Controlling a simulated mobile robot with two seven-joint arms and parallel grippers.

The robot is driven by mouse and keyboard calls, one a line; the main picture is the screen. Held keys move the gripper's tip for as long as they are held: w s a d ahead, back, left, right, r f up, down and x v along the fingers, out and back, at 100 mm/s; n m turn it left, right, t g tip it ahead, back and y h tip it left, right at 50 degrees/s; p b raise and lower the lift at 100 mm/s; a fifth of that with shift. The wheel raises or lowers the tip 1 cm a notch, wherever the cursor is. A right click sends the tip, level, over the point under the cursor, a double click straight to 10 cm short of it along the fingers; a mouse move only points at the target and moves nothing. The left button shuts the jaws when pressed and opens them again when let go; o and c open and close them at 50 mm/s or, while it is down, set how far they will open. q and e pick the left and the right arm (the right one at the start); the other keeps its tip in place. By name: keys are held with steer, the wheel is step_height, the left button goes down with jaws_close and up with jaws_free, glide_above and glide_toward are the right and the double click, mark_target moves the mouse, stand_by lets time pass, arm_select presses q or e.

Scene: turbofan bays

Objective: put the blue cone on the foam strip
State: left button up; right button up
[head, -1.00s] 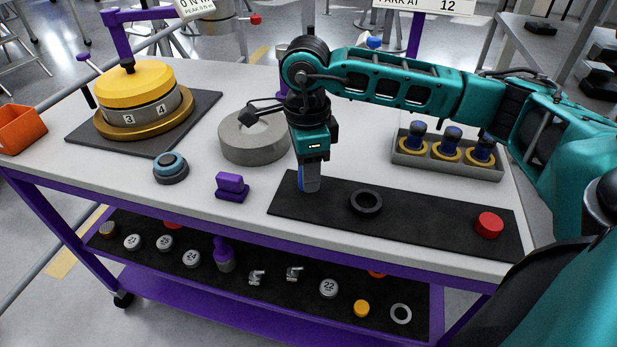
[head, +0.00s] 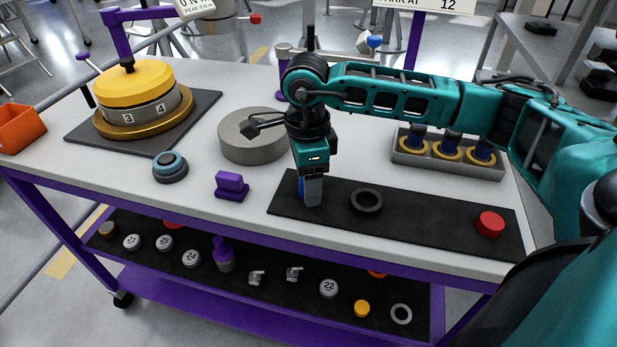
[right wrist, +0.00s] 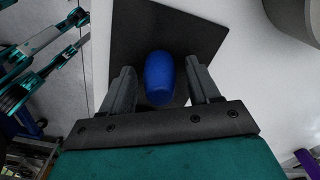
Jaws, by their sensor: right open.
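The blue cone (head: 301,187) is over the left end of the black foam strip (head: 430,222) in the head view, mostly hidden by my right gripper (head: 311,195). In the right wrist view the cone (right wrist: 159,78) is between the two spread fingers, with a gap at each side, and the dark strip (right wrist: 165,32) is behind it. My right gripper is open around the cone. It seems upright; its foot is hidden, so I cannot tell for certain that it touches the strip. My left gripper is out of view.
A black ring (head: 366,201) and a red cap (head: 489,223) are on the strip. A grey tray (head: 447,170) with blue-topped pieces in yellow rings stands behind it. A grey round block (head: 252,138) and a purple block (head: 231,186) are to the left.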

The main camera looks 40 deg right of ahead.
step_height(320, 180, up, 12)
steer(key=shift+r, duration=0.2)
steer(key=shift+a, duration=0.15)
stand_by(0.6)
